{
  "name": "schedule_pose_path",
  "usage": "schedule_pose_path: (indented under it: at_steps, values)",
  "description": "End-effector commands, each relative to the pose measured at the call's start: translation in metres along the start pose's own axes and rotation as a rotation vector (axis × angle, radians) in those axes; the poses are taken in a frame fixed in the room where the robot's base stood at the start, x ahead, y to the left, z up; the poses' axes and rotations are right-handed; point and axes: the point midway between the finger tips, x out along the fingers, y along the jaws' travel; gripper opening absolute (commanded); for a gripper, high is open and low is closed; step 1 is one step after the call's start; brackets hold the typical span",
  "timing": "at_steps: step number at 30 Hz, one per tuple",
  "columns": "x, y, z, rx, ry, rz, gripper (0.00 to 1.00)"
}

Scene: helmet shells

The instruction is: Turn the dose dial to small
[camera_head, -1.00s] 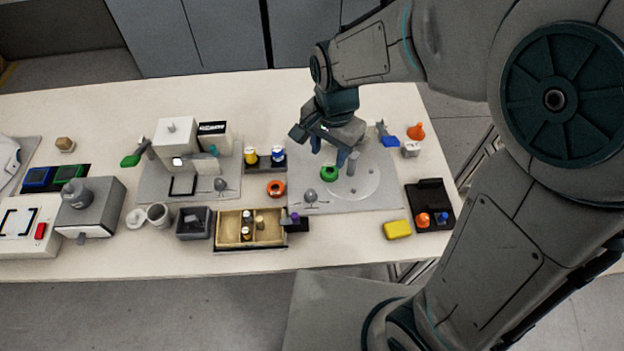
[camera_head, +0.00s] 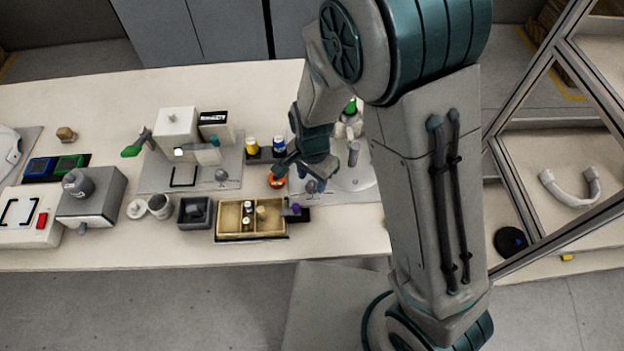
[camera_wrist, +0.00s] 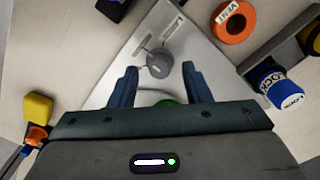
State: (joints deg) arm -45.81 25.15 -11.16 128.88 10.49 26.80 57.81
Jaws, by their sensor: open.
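A round grey dial knob (camera_wrist: 159,63) sits on the pale grey plate ahead of my gripper. White label marks lie beside it, too small to read. I cannot tell for certain that it is the dose dial. In the head view the knob (camera_head: 312,186) is partly covered by my gripper (camera_head: 300,178). My gripper is open and empty, its blue fingers on either side of the knob in the wrist view (camera_wrist: 159,68). I cannot tell the height gap. A similar grey knob (camera_head: 221,175) stands on the left plate.
An orange ring (camera_wrist: 232,22) and a blue-capped piece (camera_wrist: 279,88) lie close on one side. A green part (camera_wrist: 170,101) shows between the finger bases. A wooden tray (camera_head: 223,222) stands left of my gripper. My arm hides the table's right end.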

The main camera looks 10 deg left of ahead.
Motion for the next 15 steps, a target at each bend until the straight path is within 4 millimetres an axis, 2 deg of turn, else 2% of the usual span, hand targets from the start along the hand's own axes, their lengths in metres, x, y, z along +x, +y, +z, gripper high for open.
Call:
schedule_pose_path:
  at_steps: [6, 15]
  values:
    - [0.015, 0.0, 0.0, 0.0, 0.0, 0.001, 0.44]
    - [0.017, 0.0, 0.0, 0.0, 0.0, -0.001, 0.44]
